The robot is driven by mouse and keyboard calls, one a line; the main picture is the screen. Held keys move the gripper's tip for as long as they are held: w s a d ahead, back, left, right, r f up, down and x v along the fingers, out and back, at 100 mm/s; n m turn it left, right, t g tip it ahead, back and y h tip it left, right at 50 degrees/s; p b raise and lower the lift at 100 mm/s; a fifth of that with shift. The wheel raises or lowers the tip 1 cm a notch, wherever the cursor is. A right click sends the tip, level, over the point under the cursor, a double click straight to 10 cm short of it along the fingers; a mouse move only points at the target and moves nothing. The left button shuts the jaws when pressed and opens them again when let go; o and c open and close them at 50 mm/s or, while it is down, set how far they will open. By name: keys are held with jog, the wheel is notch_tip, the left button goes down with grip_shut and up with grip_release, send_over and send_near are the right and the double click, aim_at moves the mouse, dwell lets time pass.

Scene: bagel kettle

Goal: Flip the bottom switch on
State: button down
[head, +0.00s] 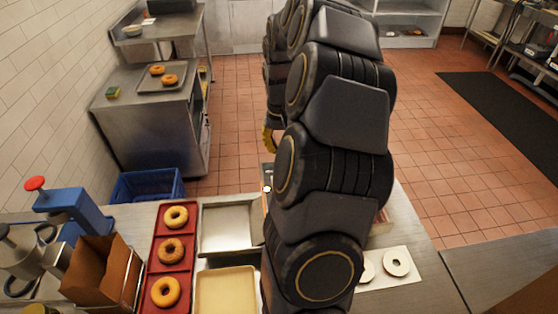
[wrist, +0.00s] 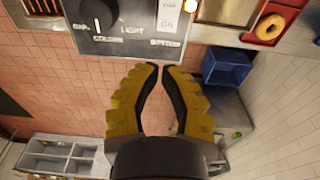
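In the wrist view, a dark control panel (wrist: 130,42) crosses the top edge, partly cut off. My gripper (wrist: 161,68) has yellow fingers with dark inner pads. Its tips nearly meet, with a narrow gap and nothing held. They are below the panel in the picture, apart from it. In the head view, my arm hides most of the panel; a yellow finger (head: 268,138) shows.
A red tray (head: 183,244) with bagels, a steel basin (head: 228,227), a cream tray (head: 226,290) and a brown box (head: 100,272) stand on the left counter. A blue crate (head: 147,186) sits beyond. A white board (head: 400,267) with pale rings lies right of my arm.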

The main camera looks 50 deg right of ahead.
notch_tip(320, 180, up, 8)
jog(key=shift+w+d+r, duration=0.2)
jog(key=shift+w+d, duration=0.1)
jog(key=shift+w, duration=0.05)
dwell(0.4)
